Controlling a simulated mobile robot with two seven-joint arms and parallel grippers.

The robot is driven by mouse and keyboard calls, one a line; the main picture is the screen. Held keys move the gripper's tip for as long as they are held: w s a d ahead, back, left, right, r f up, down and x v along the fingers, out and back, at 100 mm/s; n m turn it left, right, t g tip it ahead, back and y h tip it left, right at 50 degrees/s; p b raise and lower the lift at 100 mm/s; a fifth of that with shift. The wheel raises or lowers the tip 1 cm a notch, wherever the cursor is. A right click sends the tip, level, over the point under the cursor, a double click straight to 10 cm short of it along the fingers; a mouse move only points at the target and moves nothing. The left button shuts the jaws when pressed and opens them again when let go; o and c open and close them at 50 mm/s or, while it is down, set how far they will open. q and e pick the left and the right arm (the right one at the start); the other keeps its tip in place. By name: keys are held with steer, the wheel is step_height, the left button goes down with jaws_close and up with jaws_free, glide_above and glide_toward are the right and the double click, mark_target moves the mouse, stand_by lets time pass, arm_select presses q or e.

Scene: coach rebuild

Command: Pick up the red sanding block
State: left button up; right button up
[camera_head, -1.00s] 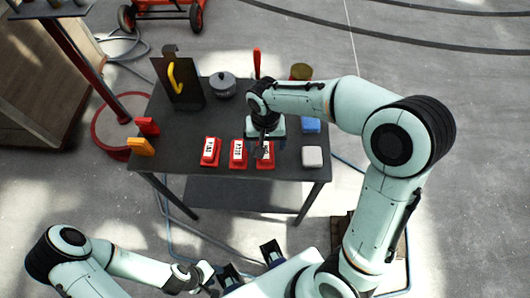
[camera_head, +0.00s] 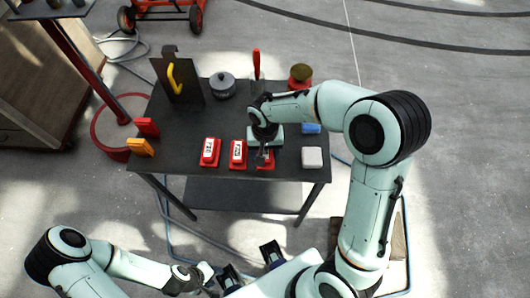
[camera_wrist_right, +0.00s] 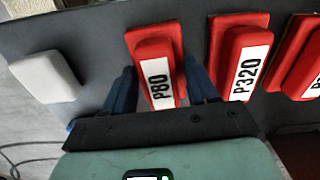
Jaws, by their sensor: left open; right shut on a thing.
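Three red sanding blocks with white labels are in a row near the table's front edge. The right one, labelled P80 (camera_wrist_right: 157,75), is between the fingers of my right gripper (camera_wrist_right: 162,88), which is shut on it. In the head view my right gripper (camera_head: 265,154) comes down over this block and partly hides it. I cannot tell whether it is clear of the tabletop. The middle block, P320 (camera_head: 238,154), also shows in the right wrist view (camera_wrist_right: 238,60). My left gripper (camera_head: 250,265) is open and empty, in front of the table.
On the dark table (camera_head: 190,185) a white block (camera_head: 312,157) and a blue block (camera_head: 311,128) lie right of my right gripper. Orange (camera_head: 141,147) and red (camera_head: 147,127) pieces are at the left edge. A grey pot (camera_head: 222,85) and black panel (camera_head: 178,85) stand behind.

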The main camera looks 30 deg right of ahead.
arm_select(q)
steer(key=r+p, duration=0.1)
steer(key=w+r+p, duration=0.1)
steer(key=r, duration=0.1)
steer(key=shift+w, duration=0.15)
arm_select(e)
step_height(320, 180, up, 20)
